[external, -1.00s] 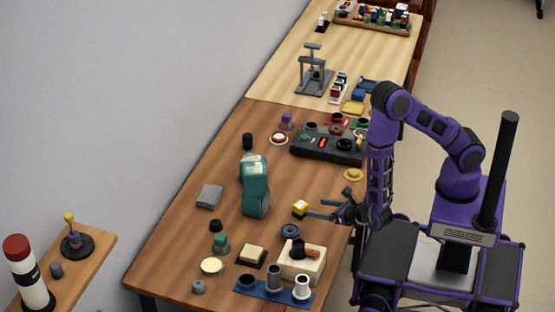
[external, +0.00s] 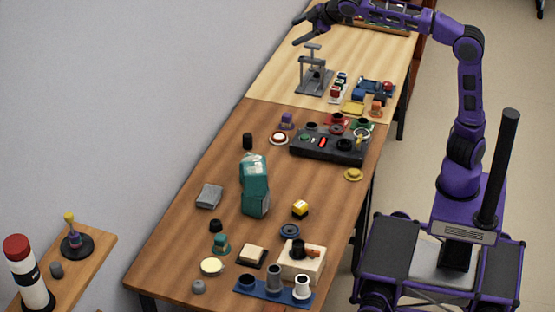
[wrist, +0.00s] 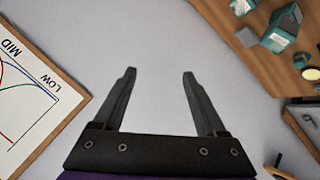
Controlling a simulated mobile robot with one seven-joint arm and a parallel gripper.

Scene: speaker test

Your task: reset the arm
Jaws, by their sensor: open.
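My gripper (external: 308,32) is raised high at the top of the external view, in front of the far part of the table in the picture, with my purple arm stretched up and to the left. In the wrist view my gripper (wrist: 158,75) shows two dark fingers spread apart with nothing between them. Behind them is plain grey wall or floor; I cannot tell which.
A grey press-like stand (external: 313,75) is on the lighter table. A framed chart (wrist: 40,95) shows in the wrist view.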

